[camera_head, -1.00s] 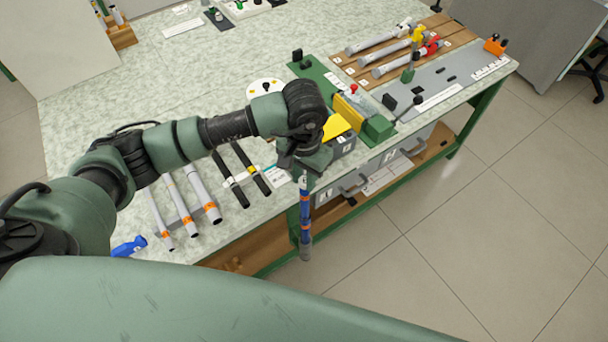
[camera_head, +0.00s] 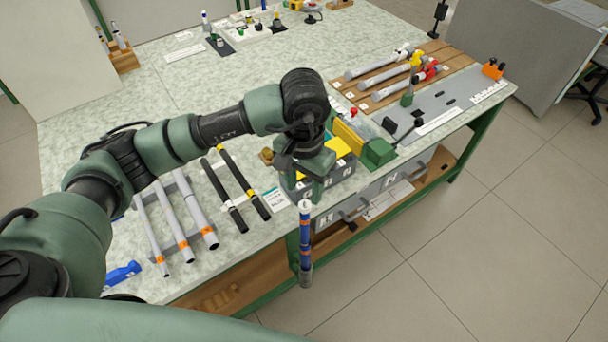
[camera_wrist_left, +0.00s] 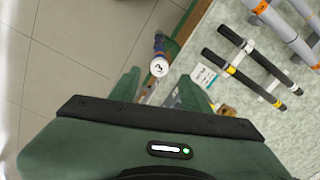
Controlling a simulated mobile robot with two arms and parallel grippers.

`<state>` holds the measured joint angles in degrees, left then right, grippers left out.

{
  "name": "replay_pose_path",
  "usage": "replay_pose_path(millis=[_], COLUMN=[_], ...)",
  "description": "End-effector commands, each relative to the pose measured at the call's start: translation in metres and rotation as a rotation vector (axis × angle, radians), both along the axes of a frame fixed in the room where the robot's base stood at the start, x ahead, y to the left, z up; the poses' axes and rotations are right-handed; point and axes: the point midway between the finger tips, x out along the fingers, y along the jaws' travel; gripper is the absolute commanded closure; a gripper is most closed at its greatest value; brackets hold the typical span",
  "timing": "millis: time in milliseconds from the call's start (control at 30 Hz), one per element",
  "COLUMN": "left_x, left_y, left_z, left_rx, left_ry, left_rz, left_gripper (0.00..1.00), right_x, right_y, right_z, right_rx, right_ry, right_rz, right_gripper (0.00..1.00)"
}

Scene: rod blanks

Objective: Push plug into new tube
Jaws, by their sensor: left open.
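My left gripper (camera_head: 312,190) hangs over the table's front edge, open with nothing between its fingers; the wrist view shows its fingers (camera_wrist_left: 158,88) spread apart. A blue rod-shaped piece (camera_head: 305,240) with a grey lower end stands upright in the air just below it, in front of the table. Its white top, marked 3 (camera_wrist_left: 158,66), shows beyond the fingertips; I see no contact. Grey tubes with orange bands (camera_head: 175,222) lie on the table at left. Which tube is the new one, and where the plug is, I cannot tell. My right gripper is not in view.
Two black rods (camera_head: 240,180) lie on the table beside the grey tubes. Capped tubes lie on a wooden rack (camera_head: 438,78) at back right. Floor (camera_head: 450,240) is clear in front.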

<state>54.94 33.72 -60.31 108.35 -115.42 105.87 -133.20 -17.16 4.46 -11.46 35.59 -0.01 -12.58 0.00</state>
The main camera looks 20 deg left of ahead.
Motion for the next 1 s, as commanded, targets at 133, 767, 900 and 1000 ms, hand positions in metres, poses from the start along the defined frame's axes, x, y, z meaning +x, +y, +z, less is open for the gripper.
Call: replay_pose_path(millis=[133, 767, 900, 1000], left_x=[0.002, 0.0, 0.0, -0.002], left_y=[0.0, 0.0, 0.0, -0.004], left_z=[0.029, 0.064, 0.063, 0.062], left_rx=[-0.001, -0.001, -0.001, -0.017], left_ry=[-0.006, 0.0, 0.0, 0.006], left_rz=[0.001, 0.002, 0.002, 0.004], left_gripper=[0.53, 0.53, 0.53, 0.53], right_x=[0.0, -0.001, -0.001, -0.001], right_y=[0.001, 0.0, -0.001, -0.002], right_z=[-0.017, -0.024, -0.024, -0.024], right_rx=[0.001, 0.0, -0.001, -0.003], right_ry=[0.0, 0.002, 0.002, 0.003], right_rz=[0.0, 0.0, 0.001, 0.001], right_gripper=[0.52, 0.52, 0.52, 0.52])
